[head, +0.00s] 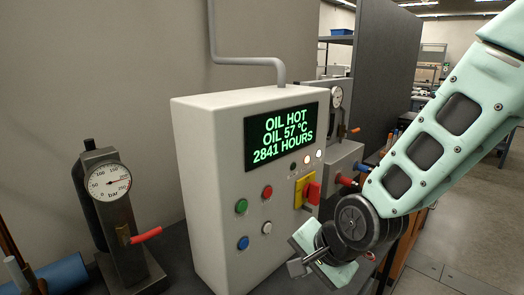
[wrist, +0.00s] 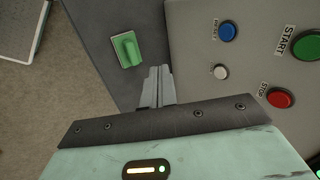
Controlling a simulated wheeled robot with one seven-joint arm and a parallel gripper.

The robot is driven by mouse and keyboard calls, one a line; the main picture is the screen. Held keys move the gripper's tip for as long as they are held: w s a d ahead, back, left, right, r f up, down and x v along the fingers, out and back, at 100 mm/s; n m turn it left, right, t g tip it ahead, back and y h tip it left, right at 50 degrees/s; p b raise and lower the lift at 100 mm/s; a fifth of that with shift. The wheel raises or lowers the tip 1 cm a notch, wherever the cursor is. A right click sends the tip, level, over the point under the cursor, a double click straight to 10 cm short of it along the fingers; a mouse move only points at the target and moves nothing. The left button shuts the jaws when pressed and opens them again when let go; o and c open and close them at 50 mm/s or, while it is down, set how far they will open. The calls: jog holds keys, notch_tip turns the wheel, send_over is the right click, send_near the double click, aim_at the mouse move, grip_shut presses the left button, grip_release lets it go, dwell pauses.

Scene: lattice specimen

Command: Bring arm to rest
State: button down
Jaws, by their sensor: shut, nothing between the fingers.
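My arm (head: 425,150) is pale green and reaches in from the right in the head view, bent down at a dark round joint. My gripper (head: 296,267) is at the lower front right of a grey control box (head: 205,160). In the wrist view my gripper (wrist: 157,75) has its two grey fingers together with nothing between them. The fingers appear apart from the buttons. The box display (head: 281,137) reads "OIL HOT, OIL 57 °C, 2841 HOURS".
The box carries green (head: 241,206), red (head: 267,192), blue (head: 243,243) and white (head: 267,227) buttons and a red-and-yellow switch (head: 311,192). A pressure gauge (head: 109,182) with a red lever stands left. A green block (wrist: 126,50) lies near the fingers. Open floor (head: 470,225) shows right.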

jog(key=s+d+r+n+g+h+b, duration=0.1)
jog(key=s+d+n+g+h, duration=0.1)
jog(key=s+n, duration=0.6)
jog(key=s+d+r+n+g+h+b, duration=0.1)
jog(key=s+d+n, duration=0.3)
jog(key=s+n, duration=0.4)
jog(key=shift+s+d+r+g+h, duration=0.4)
jog(key=shift+s+r+g, duration=0.35)
jog(key=shift+s, duration=0.4)
